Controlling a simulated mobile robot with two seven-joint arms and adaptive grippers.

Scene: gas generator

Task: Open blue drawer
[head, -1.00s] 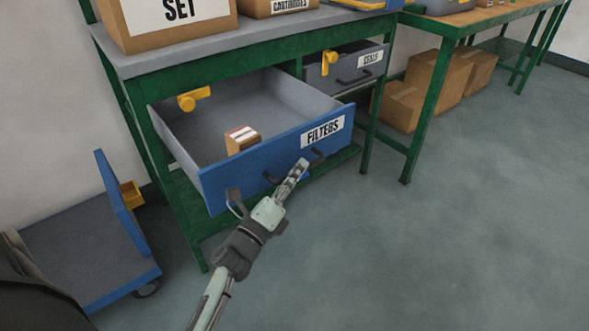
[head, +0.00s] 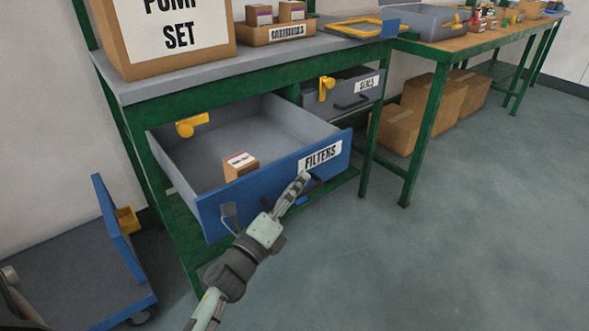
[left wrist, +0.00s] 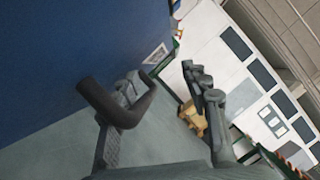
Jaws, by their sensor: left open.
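The blue drawer (head: 275,180), labelled FILTERS, is pulled well out of the green workbench in the head view. A small brown box (head: 240,165) lies inside it near the front. My left gripper (head: 297,188) is open at the drawer's dark handle, below the label. In the left wrist view the handle (left wrist: 110,105) crosses one finger of my left gripper (left wrist: 165,95), and the blue drawer front (left wrist: 70,60) fills the upper left. I cannot tell whether the finger touches the handle. My right gripper is not in view.
A grey drawer (head: 345,90) labelled SEALS sits to the right. A blue cart (head: 75,260) stands at the lower left. Cardboard boxes (head: 400,125) lie under the far bench. The floor (head: 450,240) at the right is clear.

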